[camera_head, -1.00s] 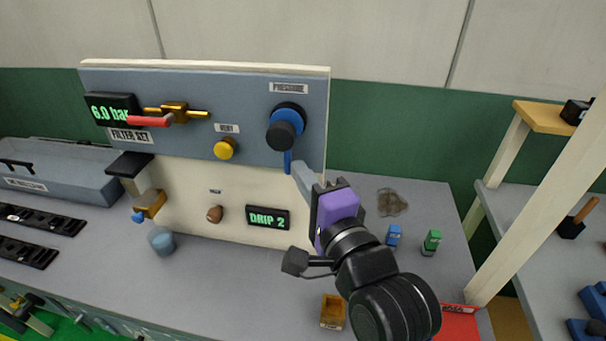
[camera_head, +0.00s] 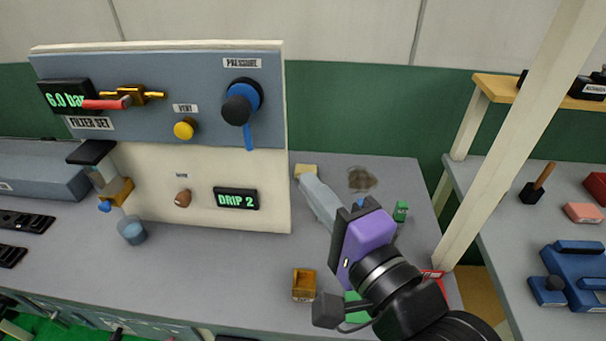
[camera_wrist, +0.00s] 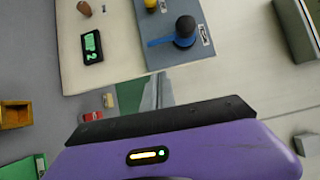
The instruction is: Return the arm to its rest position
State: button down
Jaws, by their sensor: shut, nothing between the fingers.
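My gripper (camera_head: 308,184) is purple with long pale grey fingers, which are shut and empty. It hangs over the bench (camera_head: 250,270), right of the panel (camera_head: 210,110) and apart from it. In the wrist view, the purple housing fills the bottom and the fingers (camera_wrist: 157,90) show past its dark edge. The pressure knob (camera_head: 237,110) is black on a blue ring, with its blue lever pointing down. It also shows in the wrist view (camera_wrist: 184,30). The displays read "6.0 bar" (camera_head: 65,97) and "DRIP 2" (camera_head: 236,199).
A brown open box (camera_head: 304,285) stands on the bench left of my wrist. A green piece (camera_head: 401,211) and a dark stain (camera_head: 361,179) lie behind the hand. A pale post (camera_head: 510,130) and side shelf stand at right. A cup (camera_head: 131,230) stands under the filter.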

jog(key=s+d+r+n+t+h, duration=0.1)
jog(key=d+r+n+t, duration=0.2)
jog(key=d+n, duration=0.1)
jog(key=s+d+f+n+t+h, duration=0.1)
jog(key=s+d+f+n+h, duration=0.3)
jog(key=s+d+f, duration=0.4)
jog(key=s+d+f+n+g+h, duration=0.2)
jog(key=s+d+f, duration=0.2)
jog(key=s+f, duration=0.3)
jog(key=s+d+f+n+g+h, duration=0.1)
jog(key=s+d+f, duration=0.3)
jog(key=s, duration=1.1)
notch_tip(320, 180, down, 4)
jog(key=shift+s+d+r+n+g+h, duration=0.2)
jog(key=shift+s+d+n+g+h, duration=0.2)
jog(key=shift+g+h, duration=0.4)
